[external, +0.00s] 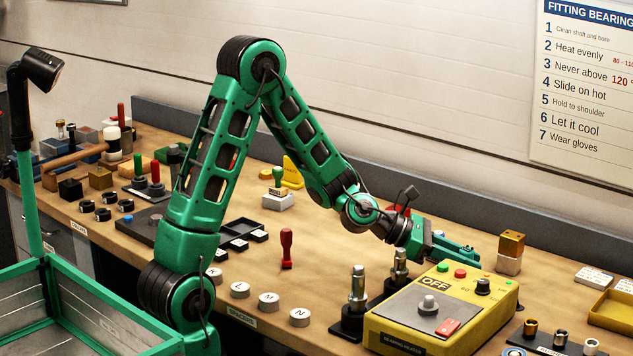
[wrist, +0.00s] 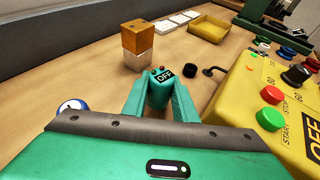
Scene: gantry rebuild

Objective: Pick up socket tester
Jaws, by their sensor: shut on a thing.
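The socket tester, a small green body with a black OFF label and small knobs or lamps on top (wrist: 157,95), sits between my fingers in the wrist view. My gripper (wrist: 160,103) is shut on it, with one green finger on either side. In the external view my gripper (external: 460,250) is low over the bench, behind the yellow bearing heater. There the tester cannot be made out clearly against the green fingers. I cannot tell whether its underside touches the bench.
The yellow bearing heater (external: 400,338) stands close beside my gripper. A brass-coloured block on a pale block (wrist: 138,45) stands just beyond the fingers. A yellow tray (wrist: 208,28) and white tiles (wrist: 176,21) lie farther off. Metal posts (external: 357,288) stand left of the heater.

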